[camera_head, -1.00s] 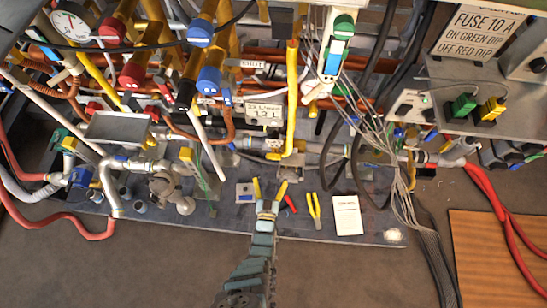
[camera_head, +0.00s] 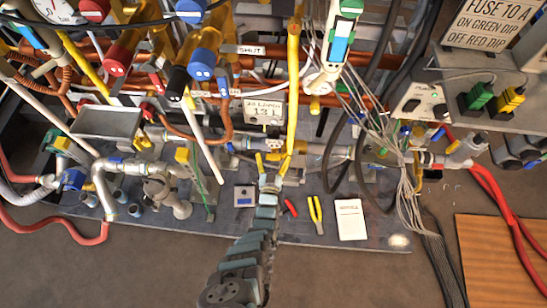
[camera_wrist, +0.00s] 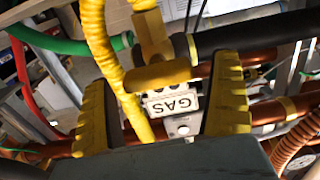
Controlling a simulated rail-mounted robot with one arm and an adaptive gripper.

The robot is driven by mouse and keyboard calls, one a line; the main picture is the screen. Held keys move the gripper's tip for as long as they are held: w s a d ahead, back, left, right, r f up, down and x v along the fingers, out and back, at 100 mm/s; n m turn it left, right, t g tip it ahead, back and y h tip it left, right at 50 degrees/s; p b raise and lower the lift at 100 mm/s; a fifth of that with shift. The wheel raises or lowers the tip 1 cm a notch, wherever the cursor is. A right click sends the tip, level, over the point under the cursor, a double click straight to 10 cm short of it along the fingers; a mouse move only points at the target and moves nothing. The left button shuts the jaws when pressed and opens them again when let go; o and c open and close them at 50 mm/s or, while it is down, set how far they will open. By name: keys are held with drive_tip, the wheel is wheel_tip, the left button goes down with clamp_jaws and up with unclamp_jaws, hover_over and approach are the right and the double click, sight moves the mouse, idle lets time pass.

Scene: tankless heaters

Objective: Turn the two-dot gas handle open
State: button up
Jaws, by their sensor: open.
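In the wrist view, a yellow gas handle (camera_wrist: 158,75) lies crosswise on a yellow valve body. Below it is a white tag (camera_wrist: 172,103) reading GAS upside down. Dark marks at the tag's edge are partly hidden by the handle, so I cannot count dots. My gripper (camera_wrist: 166,110) is open, with one yellow finger on each side of the handle and tag. Whether a finger touches the handle is unclear. In the head view my gripper (camera_head: 272,164) is at the lower pipe run by the yellow hose's lower end; the handle is hard to make out there.
A yellow hose (camera_wrist: 105,50) passes close to the left finger. A dark pipe (camera_wrist: 250,35) runs right from the valve, and copper pipes (camera_wrist: 270,110) lie behind. In the head view, yellow pliers (camera_head: 316,213) and a white paper (camera_head: 350,220) lie on the base plate. Grey wires hang right.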

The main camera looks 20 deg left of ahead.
drive_tip(key=c, duration=1.2)
drive_tip(key=n, duration=0.3)
drive_tip(key=shift+r+n, duration=0.1)
drive_tip(key=shift+n, duration=0.2)
drive_tip(key=n, duration=0.4)
drive_tip(key=shift+a+n, duration=0.2)
drive_tip(key=shift+n, duration=0.1)
drive_tip(key=n, duration=0.5)
drive_tip(key=shift+a+f+b, duration=0.1)
drive_tip(key=shift+f+b, duration=0.15)
drive_tip(key=shift+b, duration=0.05)
drive_tip(key=shift+n, duration=1.7)
